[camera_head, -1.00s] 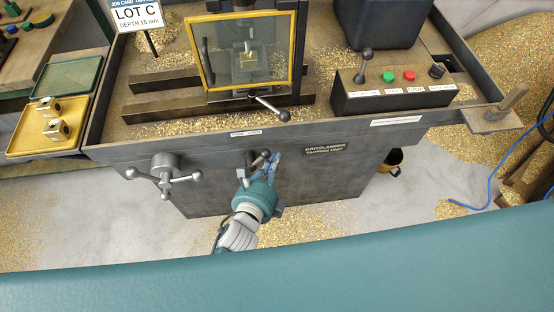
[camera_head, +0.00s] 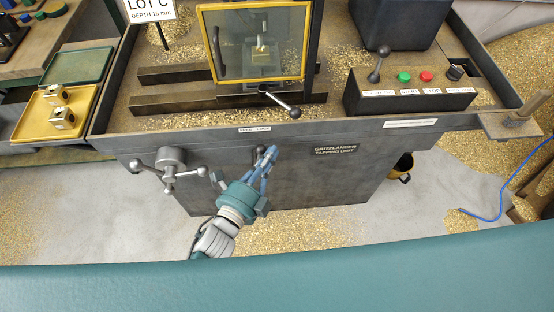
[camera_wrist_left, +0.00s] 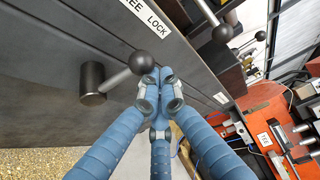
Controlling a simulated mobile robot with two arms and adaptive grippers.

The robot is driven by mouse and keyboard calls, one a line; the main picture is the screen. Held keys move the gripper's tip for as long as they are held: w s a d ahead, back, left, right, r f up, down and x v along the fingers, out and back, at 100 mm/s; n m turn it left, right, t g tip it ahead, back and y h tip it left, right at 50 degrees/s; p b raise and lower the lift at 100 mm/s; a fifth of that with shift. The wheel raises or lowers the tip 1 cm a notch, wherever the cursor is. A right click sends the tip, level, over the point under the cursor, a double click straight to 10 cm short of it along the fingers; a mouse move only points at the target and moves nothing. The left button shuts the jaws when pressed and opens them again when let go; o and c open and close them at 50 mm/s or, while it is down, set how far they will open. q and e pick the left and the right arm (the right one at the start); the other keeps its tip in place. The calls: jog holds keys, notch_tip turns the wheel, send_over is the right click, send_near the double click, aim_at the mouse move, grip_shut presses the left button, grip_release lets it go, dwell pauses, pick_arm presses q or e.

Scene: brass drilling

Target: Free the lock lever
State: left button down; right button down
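The lock lever (camera_wrist_left: 118,78) sits on the dark front panel of the tapping unit, below a label (camera_wrist_left: 146,16) reading "...EE LOCK". In the left wrist view it has a dark round hub and a short metal arm with a ball knob, slanting up and right toward the word LOCK. My left gripper (camera_wrist_left: 160,88) has its blue fingers drawn together, with the tips close beside the ball knob's lower right. I cannot tell whether they touch it. In the head view my left gripper (camera_head: 268,152) largely hides the lever. My right gripper is not in view.
A three-armed handwheel (camera_head: 171,158) juts from the panel left of my gripper. Above are a yellow-framed guard (camera_head: 206,50), another ball-ended lever (camera_head: 283,105) and a control box (camera_head: 410,100). A yellow tray (camera_head: 40,128) with brass parts stands at left. Shavings cover the floor.

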aim_at(259, 152)
pick_arm(q)
jog(key=a+n+t+b, duration=0.1)
jog(key=a+n+b, duration=0.1)
jog(key=shift+a+n+h, duration=0.15)
jog(key=shift+n+h, duration=0.15)
jog(key=shift+a+r+n+t+b, duration=0.1)
jog(key=shift+a+n+t+b, duration=0.4)
jog(key=shift+a+n+b, duration=0.15)
jog(key=a, duration=0.3)
jog(key=shift+a+f, duration=0.15)
jog(key=shift+f, duration=0.05)
